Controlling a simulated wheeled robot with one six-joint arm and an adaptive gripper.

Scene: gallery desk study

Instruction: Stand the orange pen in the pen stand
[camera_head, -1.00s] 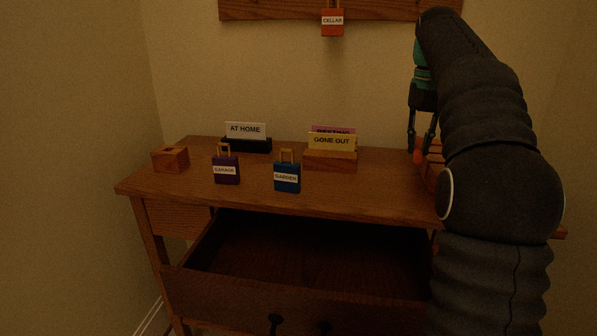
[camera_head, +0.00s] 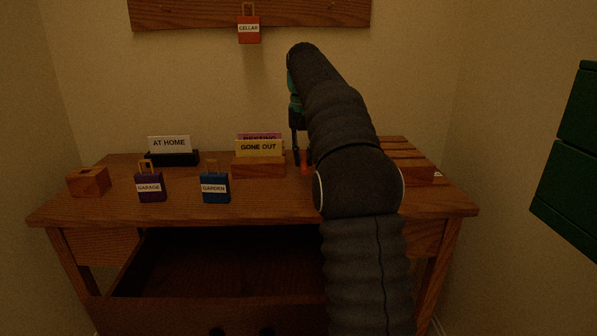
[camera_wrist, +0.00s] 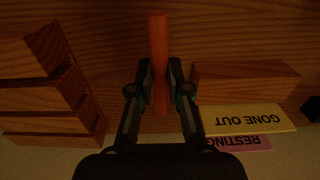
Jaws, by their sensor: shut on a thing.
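The orange pen (camera_wrist: 159,50) is between the fingers of my gripper (camera_wrist: 161,76) in the wrist view, and the fingers are shut on it. In the head view the pen (camera_head: 305,164) shows as a short orange piece below my gripper (camera_head: 303,158), just right of the wooden card holder. Whether it touches the desk I cannot tell. A small wooden block with a dark opening on top, apparently the pen stand (camera_head: 89,182), sits at the desk's left end, well left of my gripper.
The card holder (camera_head: 258,168) bears "GONE OUT" and "RESTING" cards. A black holder (camera_head: 172,159) bears "AT HOME". Purple (camera_head: 150,188) and blue (camera_head: 214,188) padlock-shaped tags stand in front. A slatted wooden rack (camera_head: 408,160) is at right. The drawer (camera_head: 220,265) is open below.

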